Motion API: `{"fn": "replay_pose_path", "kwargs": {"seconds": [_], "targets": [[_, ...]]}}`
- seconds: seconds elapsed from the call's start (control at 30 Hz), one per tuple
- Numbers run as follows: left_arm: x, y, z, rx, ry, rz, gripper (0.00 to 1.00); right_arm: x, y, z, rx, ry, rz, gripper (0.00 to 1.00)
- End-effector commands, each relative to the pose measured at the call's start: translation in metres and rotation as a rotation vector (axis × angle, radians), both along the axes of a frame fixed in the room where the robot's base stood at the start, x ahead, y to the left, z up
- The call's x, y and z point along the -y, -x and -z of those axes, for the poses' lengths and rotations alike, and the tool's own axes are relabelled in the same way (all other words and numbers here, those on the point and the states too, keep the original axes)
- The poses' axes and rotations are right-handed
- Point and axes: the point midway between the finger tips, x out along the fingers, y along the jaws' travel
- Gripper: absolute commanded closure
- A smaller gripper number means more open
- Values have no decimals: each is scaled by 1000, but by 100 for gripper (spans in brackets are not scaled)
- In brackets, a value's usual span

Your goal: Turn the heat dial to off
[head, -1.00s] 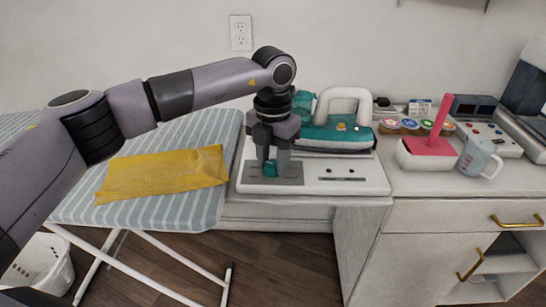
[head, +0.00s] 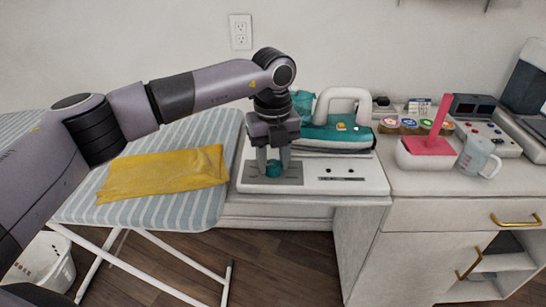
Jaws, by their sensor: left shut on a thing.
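The heat dial (head: 273,169) is a small teal knob on a grey panel (head: 292,180) at the front left of the white iron station (head: 372,188). My left gripper (head: 273,163) points straight down over it and is shut on the dial, one finger on each side. The dial's pointer and the panel's marks are too small to read. The teal and white iron (head: 335,135) rests on the station behind the dial. My right gripper is not in view.
A yellow cloth (head: 163,174) lies on the striped ironing board (head: 190,210) left of the station. On the cabinet top at right stand a white and pink holder (head: 427,147), a measuring cup (head: 478,155) and several thread spools (head: 408,124).

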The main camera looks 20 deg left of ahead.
Motion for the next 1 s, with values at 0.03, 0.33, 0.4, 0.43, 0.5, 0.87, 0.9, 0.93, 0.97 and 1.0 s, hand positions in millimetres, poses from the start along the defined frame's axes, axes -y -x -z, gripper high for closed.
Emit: {"fn": "replay_pose_path", "kwargs": {"seconds": [0.03, 0.33, 0.4, 0.43, 0.5, 0.87, 0.9, 0.93, 0.97, 1.0], "targets": [[0, 0, -1, 1, 0, -21, 92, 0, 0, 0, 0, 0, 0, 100], [0, 0, -1, 1, 0, -92, 92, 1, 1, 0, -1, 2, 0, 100], [0, 0, -1, 1, 0, -98, 92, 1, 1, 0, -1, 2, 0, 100], [0, 0, -1, 1, 0, -99, 92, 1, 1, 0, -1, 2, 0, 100], [0, 0, -1, 1, 0, -101, 92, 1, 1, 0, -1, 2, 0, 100], [0, 0, -1, 1, 0, -100, 36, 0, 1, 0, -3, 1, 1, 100], [0, 0, 0, 1, 0, -99, 36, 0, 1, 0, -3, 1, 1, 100], [0, 0, 0, 1, 1, -99, 36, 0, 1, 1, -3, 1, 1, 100], [0, 0, 0, 1, 0, -99, 36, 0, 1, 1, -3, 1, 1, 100], [0, 0, 0, 1, 1, -99, 36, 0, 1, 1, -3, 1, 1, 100]]}}
